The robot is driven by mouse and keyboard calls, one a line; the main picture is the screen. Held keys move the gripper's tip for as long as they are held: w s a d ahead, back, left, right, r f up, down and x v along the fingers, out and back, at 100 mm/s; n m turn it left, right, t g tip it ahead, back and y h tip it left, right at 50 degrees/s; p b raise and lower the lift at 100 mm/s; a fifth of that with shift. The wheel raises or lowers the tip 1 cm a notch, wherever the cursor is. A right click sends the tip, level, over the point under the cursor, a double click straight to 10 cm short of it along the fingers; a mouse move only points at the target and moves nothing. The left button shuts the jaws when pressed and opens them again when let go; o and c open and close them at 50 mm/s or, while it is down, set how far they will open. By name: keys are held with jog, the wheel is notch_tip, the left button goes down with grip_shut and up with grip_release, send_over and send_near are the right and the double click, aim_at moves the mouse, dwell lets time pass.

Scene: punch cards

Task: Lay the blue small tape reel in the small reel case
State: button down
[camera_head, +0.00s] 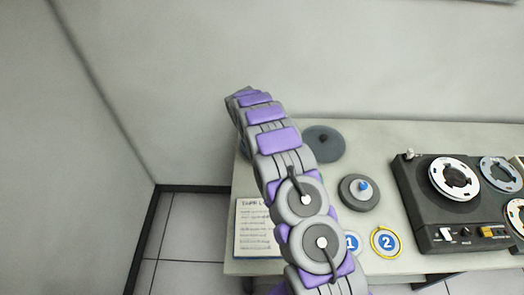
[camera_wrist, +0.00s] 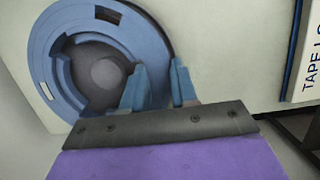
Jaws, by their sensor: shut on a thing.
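The blue small tape reel (camera_wrist: 42,50) shows large in the wrist view, as a blue ring with slots. My gripper (camera_wrist: 163,80) has its two blue fingers at the reel's right rim and is shut on it. A dark round shape with a lighter centre shows through the reel's opening; I cannot tell whether they touch. In the head view the gripper and reel are hidden behind my arm. I cannot tell which is the small reel case.
The pale table (camera_head: 400,140) holds a tape machine (camera_head: 455,205) at right and a printed sheet (camera_head: 257,228) at front left. Round tags 1 (camera_head: 352,243) and 2 (camera_head: 386,242) lie near the front edge. A wall stands behind.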

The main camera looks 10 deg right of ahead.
jog(key=shift+a, duration=0.5)
jog(key=shift+d+p, duration=0.35)
jog(key=shift+d, duration=1)
jog(key=shift+a+r, duration=0.1)
jog(key=shift+a, duration=0.55)
jog(key=shift+d, duration=0.2)
jog(key=shift+a+p, duration=0.55)
jog(key=shift+a, duration=0.15)
jog(key=shift+d, duration=0.2)
jog(key=shift+a+f, duration=0.2)
jog(key=shift+f, duration=0.5)
